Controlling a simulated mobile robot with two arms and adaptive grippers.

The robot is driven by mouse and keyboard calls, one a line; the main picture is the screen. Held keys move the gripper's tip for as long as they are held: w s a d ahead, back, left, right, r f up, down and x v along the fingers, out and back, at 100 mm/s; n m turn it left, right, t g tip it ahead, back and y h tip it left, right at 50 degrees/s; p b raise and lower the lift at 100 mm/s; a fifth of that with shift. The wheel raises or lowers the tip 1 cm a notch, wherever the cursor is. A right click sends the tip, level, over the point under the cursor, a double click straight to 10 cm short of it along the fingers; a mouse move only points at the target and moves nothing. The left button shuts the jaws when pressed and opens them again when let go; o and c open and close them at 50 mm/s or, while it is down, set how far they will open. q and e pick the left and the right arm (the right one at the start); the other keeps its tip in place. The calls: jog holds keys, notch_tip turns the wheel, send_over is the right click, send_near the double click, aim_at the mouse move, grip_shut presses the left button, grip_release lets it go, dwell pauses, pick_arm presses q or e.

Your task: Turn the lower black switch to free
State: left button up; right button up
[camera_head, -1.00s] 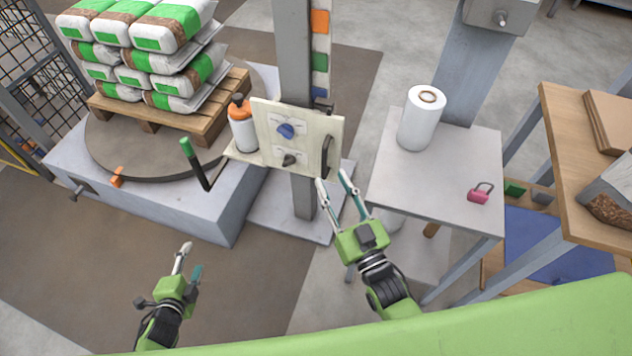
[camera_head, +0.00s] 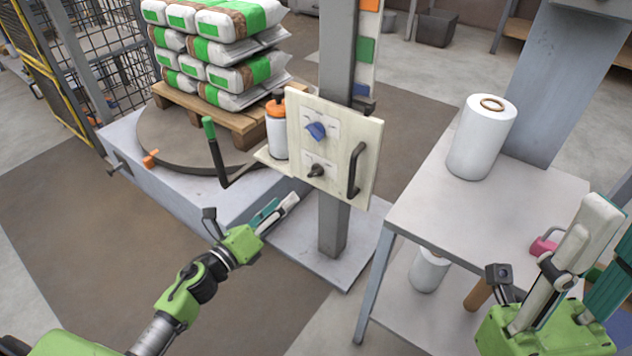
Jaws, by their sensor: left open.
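The lower black switch (camera_head: 318,170) sits on a cream panel (camera_head: 340,112) fixed to a grey post. Its knob points to the left and slightly down; its label is too small to read. A blue switch (camera_head: 316,131) is above it, and a black handle (camera_head: 355,170) is at the panel's right side. My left gripper (camera_head: 284,204) is open and empty, below and left of the black switch, apart from the panel. My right gripper (camera_head: 617,232) is at the right edge, its fingers apart and nothing seen between them; one fingertip is cut off.
An orange-capped bottle (camera_head: 277,138) stands on a small shelf left of the panel. A green-topped lever (camera_head: 213,150) rises nearby. Stacked bags (camera_head: 225,50) sit on a pallet behind. A grey table (camera_head: 440,215) with a white roll (camera_head: 482,140) stands right.

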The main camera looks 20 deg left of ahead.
aim_at(312, 175)
pick_arm(q)
jog(key=b+x, duration=0.1)
jog(key=x, duration=1.1)
jog(key=shift+w+f+b, duration=0.1)
jog(key=shift+b, duration=0.3)
jog(key=c, duration=1.1)
